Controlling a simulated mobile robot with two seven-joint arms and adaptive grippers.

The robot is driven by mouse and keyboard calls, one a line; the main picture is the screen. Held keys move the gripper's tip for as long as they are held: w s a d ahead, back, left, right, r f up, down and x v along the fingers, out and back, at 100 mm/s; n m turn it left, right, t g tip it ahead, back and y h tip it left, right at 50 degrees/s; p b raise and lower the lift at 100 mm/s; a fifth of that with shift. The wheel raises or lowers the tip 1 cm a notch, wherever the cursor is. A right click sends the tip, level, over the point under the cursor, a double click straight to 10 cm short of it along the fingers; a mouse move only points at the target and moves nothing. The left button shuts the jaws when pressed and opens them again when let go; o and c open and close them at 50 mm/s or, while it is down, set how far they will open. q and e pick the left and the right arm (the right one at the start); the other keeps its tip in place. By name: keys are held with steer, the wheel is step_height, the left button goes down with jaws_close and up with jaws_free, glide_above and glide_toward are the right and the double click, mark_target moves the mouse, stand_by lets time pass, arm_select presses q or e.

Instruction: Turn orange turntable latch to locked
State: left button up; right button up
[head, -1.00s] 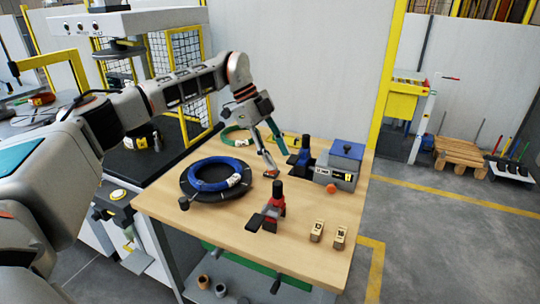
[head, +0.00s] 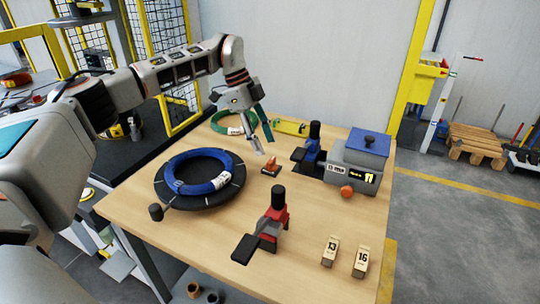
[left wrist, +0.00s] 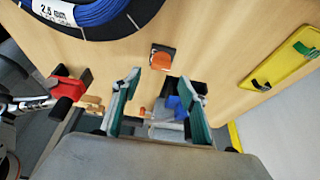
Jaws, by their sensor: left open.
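The orange turntable latch (head: 270,167) sits on the table just right of the black turntable (head: 172,198), on a small dark base. In the left wrist view the latch (left wrist: 162,57) lies beyond the fingertips, roughly centred between them. The blue coil (head: 215,183) with a white label lies on the turntable. My left gripper (head: 265,146) is open and empty, pointing down behind and slightly above the latch in the head view. Its two green-padded fingers spread apart in the left wrist view (left wrist: 160,78), apparently not touching the latch.
A red clamp (head: 271,222) stands in front and a blue clamp (head: 311,148) to the right. A grey box (head: 352,175) with a blue lid, a green coil (head: 220,122), a yellow item (head: 290,127) and blocks marked 13 (head: 331,251) and 16 (head: 361,262) share the table.

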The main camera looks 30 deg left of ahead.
mark_target(271, 160)
arm_select(q)
steer(key=shift+x, duration=2.8)
steer(key=c, duration=1.1)
